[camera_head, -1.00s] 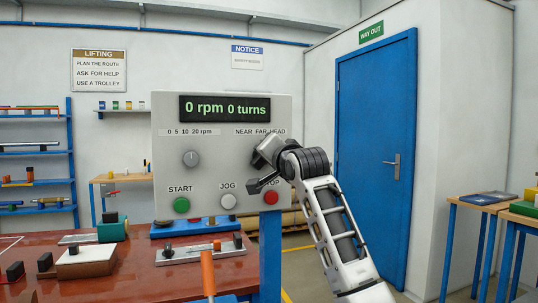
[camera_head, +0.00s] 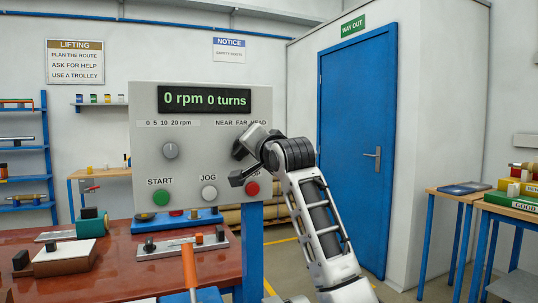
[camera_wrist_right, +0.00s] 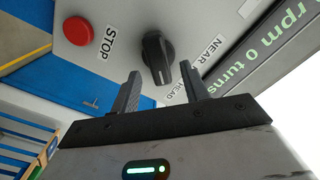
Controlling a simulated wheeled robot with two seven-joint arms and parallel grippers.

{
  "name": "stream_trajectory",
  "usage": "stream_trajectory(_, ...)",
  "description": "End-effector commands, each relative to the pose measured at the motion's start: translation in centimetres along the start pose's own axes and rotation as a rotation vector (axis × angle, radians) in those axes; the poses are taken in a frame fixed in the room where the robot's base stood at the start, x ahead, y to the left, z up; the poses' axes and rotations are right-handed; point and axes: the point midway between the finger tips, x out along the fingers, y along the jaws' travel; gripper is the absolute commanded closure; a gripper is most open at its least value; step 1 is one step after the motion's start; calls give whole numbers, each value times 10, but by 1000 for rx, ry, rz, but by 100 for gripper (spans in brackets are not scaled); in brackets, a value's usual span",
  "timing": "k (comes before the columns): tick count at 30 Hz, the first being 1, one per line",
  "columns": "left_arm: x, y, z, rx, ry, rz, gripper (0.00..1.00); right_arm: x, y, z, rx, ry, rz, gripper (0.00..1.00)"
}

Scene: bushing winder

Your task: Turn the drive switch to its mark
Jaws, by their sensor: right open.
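The grey control panel (camera_head: 150,185) stands ahead, with a display reading "0 rpm 0 turns" (camera_head: 205,100). A black switch knob (camera_wrist_right: 155,50) by the labels NEAR and HEAD shows in the right wrist view. Its pointer position against the marks is not clear to me. My right gripper (camera_wrist_right: 160,71) is open, its two fingers pointing at the panel on either side of the knob's lower end; contact cannot be told. In the head view my right gripper (camera_head: 240,162) hides the switch. My left gripper is out of view.
A round grey knob (camera_head: 170,151) sits under the rpm scale. Below are a green START button (camera_head: 161,198), a white JOG button (camera_head: 209,193) and a red STOP button (camera_wrist_right: 78,30) close to the switch. A red-brown table (camera_head: 105,270) holds several parts at left.

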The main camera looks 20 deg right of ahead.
Motion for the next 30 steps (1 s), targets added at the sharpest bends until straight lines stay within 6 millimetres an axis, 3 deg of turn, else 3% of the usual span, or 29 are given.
stream_trajectory(15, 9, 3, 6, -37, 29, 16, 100, -114, 2, 2, 0, 2, -1, 55)
stream_trajectory(21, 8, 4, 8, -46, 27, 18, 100, -137, 1, 1, -1, 0, 1, 55)
stream_trajectory(30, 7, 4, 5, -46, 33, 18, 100, -141, 1, 1, 0, -1, 2, 55)
